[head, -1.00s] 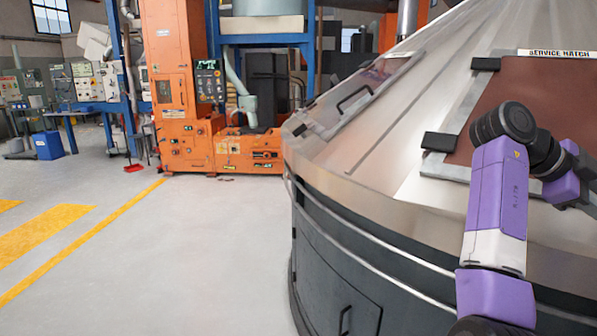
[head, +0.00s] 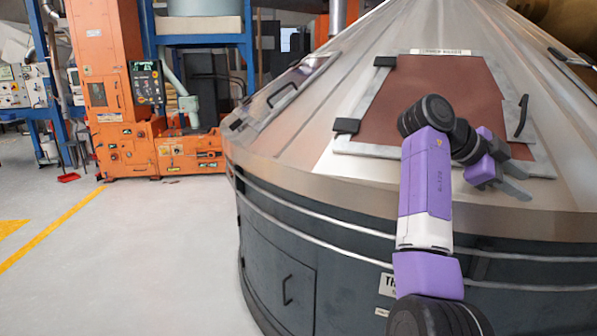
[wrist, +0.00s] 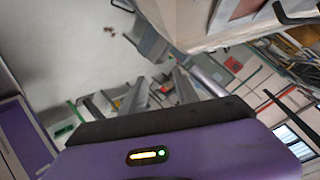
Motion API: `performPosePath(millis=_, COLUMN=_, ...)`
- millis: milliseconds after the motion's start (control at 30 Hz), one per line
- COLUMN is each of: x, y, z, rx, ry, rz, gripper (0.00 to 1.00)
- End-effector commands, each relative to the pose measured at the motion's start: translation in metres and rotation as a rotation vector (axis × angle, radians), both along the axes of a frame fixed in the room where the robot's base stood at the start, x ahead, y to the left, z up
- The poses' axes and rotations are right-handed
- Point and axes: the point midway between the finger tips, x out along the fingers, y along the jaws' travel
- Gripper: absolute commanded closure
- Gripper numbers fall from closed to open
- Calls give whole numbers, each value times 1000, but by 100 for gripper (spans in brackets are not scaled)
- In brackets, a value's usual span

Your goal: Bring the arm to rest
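My arm, purple and white with black joints, rises at the right of the head view and bends over in front of the metal cone. My gripper (head: 522,181) is at its end, by the lower right corner of the service hatch (head: 392,108). Its two grey fingers stand apart with nothing between them. In the wrist view the gripper (wrist: 160,90) also shows two spread fingers and an empty gap. The hatch is a red-brown panel in a metal frame, lying closed on the cone. I cannot tell the exact gap between gripper and cone.
The cone sits on a dark round base (head: 300,255) with metal rails, close in front of me. A second hatch with a handle (head: 283,95) is left of the first. An orange machine (head: 115,90) stands at the back left. The grey floor (head: 150,260) at left is clear.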

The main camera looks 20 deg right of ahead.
Motion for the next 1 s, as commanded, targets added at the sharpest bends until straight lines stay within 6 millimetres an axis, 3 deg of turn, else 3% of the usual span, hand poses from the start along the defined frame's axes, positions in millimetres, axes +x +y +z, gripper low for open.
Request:
performPosePath(millis=267, x=21, y=-15, z=17, rx=-41, ry=84, rz=161, gripper=64)
performPosePath(millis=567, x=61, y=-28, z=45, rx=-169, ry=153, rz=429, gripper=64)
performPosePath(millis=767, x=94, y=-21, z=36, rx=-303, ry=256, rz=644, gripper=64)
performPosePath(millis=1000, x=129, y=19, z=-7, rx=-504, ry=415, rz=924, gripper=64)
